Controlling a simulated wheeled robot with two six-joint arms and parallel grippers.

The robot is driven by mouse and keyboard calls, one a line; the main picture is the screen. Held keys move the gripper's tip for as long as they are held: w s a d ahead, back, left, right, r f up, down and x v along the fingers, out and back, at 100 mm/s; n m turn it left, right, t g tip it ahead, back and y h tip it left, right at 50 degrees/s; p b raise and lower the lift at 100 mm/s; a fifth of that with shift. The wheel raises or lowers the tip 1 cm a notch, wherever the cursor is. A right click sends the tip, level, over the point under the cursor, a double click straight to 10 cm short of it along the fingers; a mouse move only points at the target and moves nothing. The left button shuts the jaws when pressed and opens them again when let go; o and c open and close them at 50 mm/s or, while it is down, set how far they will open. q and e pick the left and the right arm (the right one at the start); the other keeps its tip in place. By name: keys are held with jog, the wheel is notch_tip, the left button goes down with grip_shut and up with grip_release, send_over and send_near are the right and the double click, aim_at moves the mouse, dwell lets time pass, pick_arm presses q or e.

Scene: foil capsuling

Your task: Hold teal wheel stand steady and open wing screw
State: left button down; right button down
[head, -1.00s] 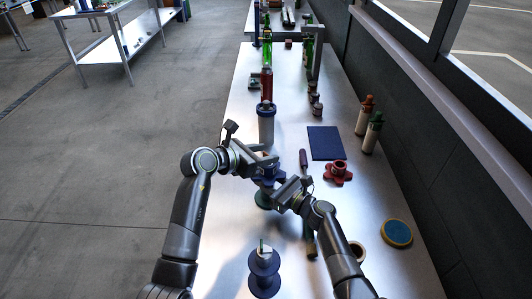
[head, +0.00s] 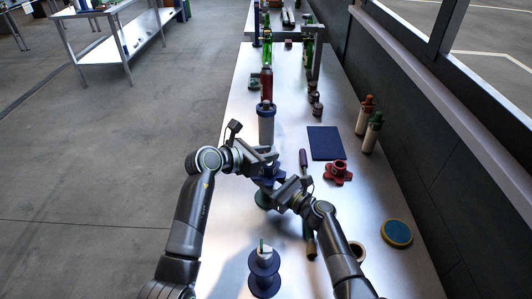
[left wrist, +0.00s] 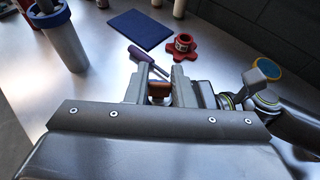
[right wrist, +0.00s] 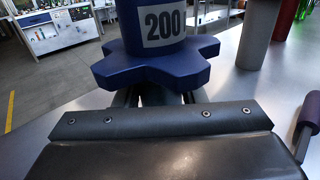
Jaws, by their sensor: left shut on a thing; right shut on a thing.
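The teal wheel stand shows its round teal base (head: 262,200) on the bench in the head view, with a blue part above it. In the right wrist view this is a dark blue lobed wheel (right wrist: 158,68) under a column labelled "200". My right gripper (head: 279,191) is shut just under the wheel; its grip point is hidden there. My left gripper (head: 270,164) is higher, over the stand's top. In the left wrist view its fingers are shut on a small orange-brown piece (left wrist: 158,90), apparently the wing screw. The jaws hide most of the screw.
A blue-capped grey cylinder (head: 266,128) stands behind the stand. A purple-handled tool (head: 303,160), red lobed wheel (head: 337,173) and blue mat (head: 325,142) lie to the right. A blue spool (head: 264,270) stands in front. A blue-yellow disc (head: 396,233) lies near the right edge.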

pick_arm(q)
jog(key=shift+m+g, duration=0.3)
jog(key=shift+g, duration=0.1)
jog(key=m+g+h, duration=0.1)
jog(key=m+g, duration=0.1)
jog(key=shift+m+g+h, duration=0.3)
jog(key=shift+h, duration=0.1)
jog(key=shift+f+m+g+h, duration=0.1)
jog(key=shift+m+g+h, duration=0.4)
jog(key=shift+m+g, duration=1.5)
jog(key=c, duration=1.2)
grip_release()
jog(key=shift+c, duration=0.2)
jog(key=w+v, duration=0.1)
jog(key=v, duration=1.1)
jog(key=shift+s, duration=0.3)
